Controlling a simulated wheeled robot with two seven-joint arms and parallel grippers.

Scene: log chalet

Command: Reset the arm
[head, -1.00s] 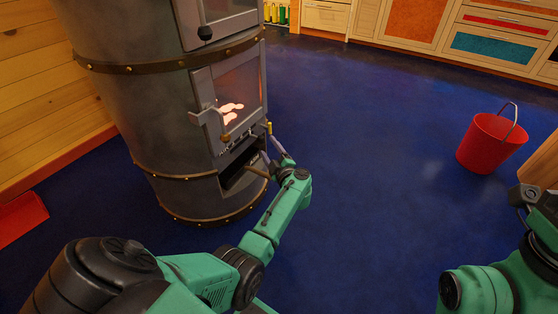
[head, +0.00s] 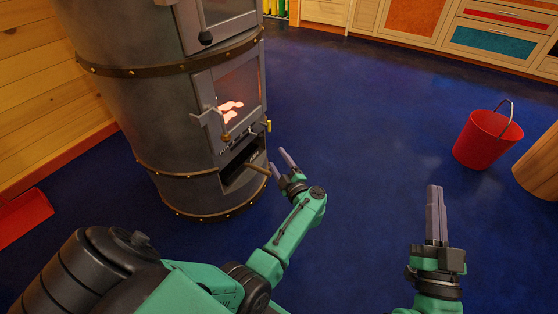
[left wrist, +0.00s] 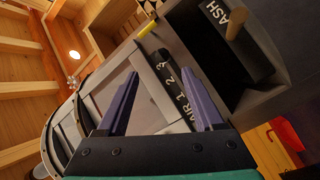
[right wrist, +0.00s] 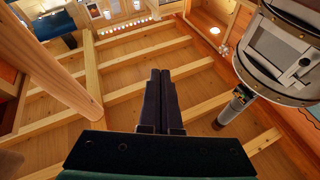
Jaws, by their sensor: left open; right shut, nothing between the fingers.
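My left gripper (head: 281,165) is open and empty, just right of the stove's lower front in the head view. In the left wrist view its two fingers (left wrist: 160,92) are spread, with the stove's AIR scale and the part marked ASH (left wrist: 228,18) beyond them. My right gripper (head: 436,190) is shut and empty, pointing up over the blue floor at the right of the head view. In the right wrist view its fingers (right wrist: 160,75) lie together, with the ceiling beams behind.
The round grey stove (head: 165,120) has a glowing window and an ash opening with a wooden handle (head: 257,168). A red bucket (head: 486,140) stands at right beside a wooden round block (head: 540,168). Drawers (head: 490,40) line the back. The floor (head: 360,120) between is clear.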

